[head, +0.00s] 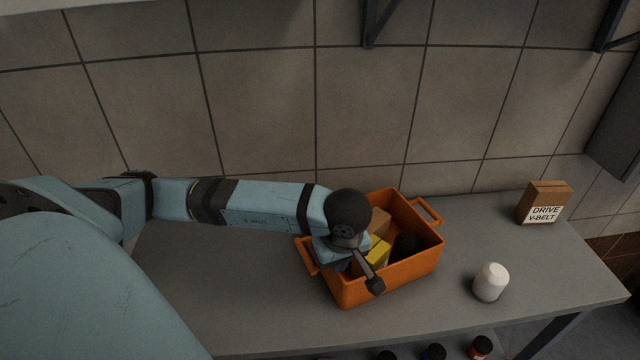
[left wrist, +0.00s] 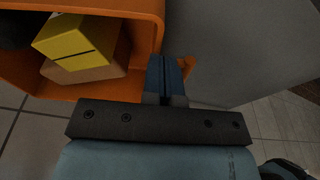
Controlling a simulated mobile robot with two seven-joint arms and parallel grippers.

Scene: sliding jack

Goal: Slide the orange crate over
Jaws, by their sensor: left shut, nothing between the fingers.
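The orange crate (head: 408,272) is an open-topped bin with a looped handle on each short side, and it sits on the grey table. It holds a yellow box (head: 377,251), a brown box (head: 380,221) and a dark round item (head: 404,246). My left gripper is shut and empty at the crate's left end, partly hidden by my wrist in the head view. In the left wrist view, its blue fingers (left wrist: 165,79) overlap the crate's end wall (left wrist: 147,45) and handle (left wrist: 188,66). I cannot tell whether they touch. My right gripper is not in view.
On the grey table (head: 480,225), a white jar (head: 490,282) stands right of the crate and a brown drive-belt box (head: 545,203) stands at the back right. A tiled wall (head: 260,100) runs behind. Several dark-lidded jars (head: 481,347) show below the front edge.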

